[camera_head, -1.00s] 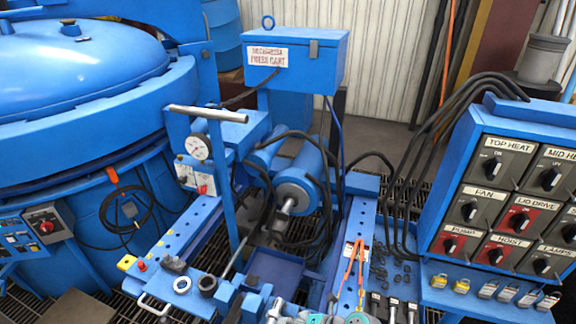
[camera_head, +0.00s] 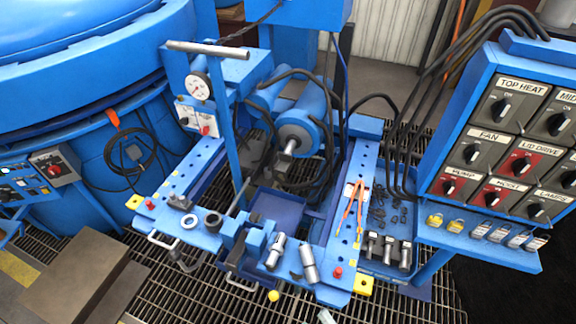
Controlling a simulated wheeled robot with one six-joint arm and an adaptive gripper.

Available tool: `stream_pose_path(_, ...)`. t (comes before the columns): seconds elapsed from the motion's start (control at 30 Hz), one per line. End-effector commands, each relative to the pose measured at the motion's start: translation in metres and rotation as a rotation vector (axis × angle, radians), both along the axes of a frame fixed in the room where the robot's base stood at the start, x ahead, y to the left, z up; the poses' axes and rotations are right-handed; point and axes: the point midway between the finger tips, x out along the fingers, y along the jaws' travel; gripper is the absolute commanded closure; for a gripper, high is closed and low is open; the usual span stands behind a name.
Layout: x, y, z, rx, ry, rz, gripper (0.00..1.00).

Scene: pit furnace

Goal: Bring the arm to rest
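My arm and gripper cannot be made out in the head view. A small pale piece (camera_head: 326,316) shows at the bottom edge, and I cannot tell what it is. The blue press cart (camera_head: 343,262) stands in the middle, with a vise-like block (camera_head: 245,245) at its front. Two silver cylindrical parts (camera_head: 309,263) lie on the cart's front, right of that block. Orange-handled pliers (camera_head: 350,205) lie on the right rail.
A large blue furnace (camera_head: 75,120) fills the left. A switch panel (camera_head: 505,135) stands at the right, with padlocks and tags on the ledge below. Black hoses (camera_head: 425,90) run behind the cart. Open floor grating (camera_head: 400,308) lies in front, with a brown box (camera_head: 70,280) at lower left.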

Motion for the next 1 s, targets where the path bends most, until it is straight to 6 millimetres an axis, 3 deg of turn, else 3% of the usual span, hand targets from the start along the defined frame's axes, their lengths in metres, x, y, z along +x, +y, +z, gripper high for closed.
stream_pose_path(0.2, -0.048, -0.049, 0.024, 0.243, 0.171, -0.203, 0.42)
stream_pose_path(0.5, -0.113, -0.105, 0.037, 0.550, 0.467, -0.453, 0.42)
stream_pose_path(0.73, -0.149, -0.122, 0.039, 0.709, 0.650, -0.564, 0.42)
stream_pose_path(1.0, -0.158, -0.124, 0.040, 0.750, 0.698, -0.589, 0.42)
